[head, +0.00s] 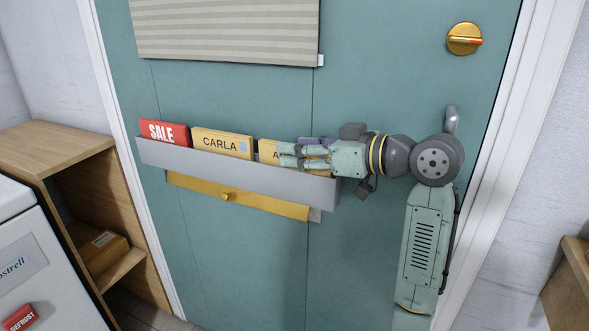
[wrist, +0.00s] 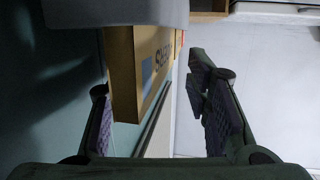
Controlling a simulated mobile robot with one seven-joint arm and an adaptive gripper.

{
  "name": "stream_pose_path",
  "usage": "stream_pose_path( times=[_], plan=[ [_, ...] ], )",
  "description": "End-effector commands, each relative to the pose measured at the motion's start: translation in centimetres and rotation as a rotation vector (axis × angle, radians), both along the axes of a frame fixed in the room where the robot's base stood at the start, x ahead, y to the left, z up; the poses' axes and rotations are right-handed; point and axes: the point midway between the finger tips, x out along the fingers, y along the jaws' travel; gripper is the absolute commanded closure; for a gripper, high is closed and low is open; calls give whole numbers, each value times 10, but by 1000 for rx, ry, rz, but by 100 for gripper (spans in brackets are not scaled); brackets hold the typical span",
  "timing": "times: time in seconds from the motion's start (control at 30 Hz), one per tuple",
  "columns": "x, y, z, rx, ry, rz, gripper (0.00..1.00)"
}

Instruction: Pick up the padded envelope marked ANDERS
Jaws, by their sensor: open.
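The envelope marked ANDERS (head: 267,152) is tan and stands in a grey rack (head: 230,170) on the teal door. In the head view only its left part with an "A" shows; my gripper hides the rest. In the wrist view the envelope (wrist: 124,80) shows end-on, with dark letters and a pale blue square on its face. My gripper (head: 285,156) is at the right end of the rack, pointing left. In the wrist view its fingers (wrist: 148,72) are spread apart, with the envelope's near end in the gap.
A tan CARLA envelope (head: 222,143) and a red SALE envelope (head: 164,132) stand left in the same rack. A brass flap (head: 240,197) is below, a striped blind (head: 225,30) above. A wooden shelf (head: 60,145) and white appliance (head: 35,255) are at left.

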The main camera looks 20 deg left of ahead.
Motion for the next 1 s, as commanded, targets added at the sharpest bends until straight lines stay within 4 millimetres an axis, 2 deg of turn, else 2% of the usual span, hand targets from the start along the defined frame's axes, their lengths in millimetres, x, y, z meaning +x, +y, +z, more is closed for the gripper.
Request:
stream_pose_path(
  times=[0.1,0.33,1.0],
  plan=[
    [3,15,-2,0,1,2,56],
    [4,17,-3,1,1,0,56],
    [4,16,-3,0,0,0,100]
  ],
)
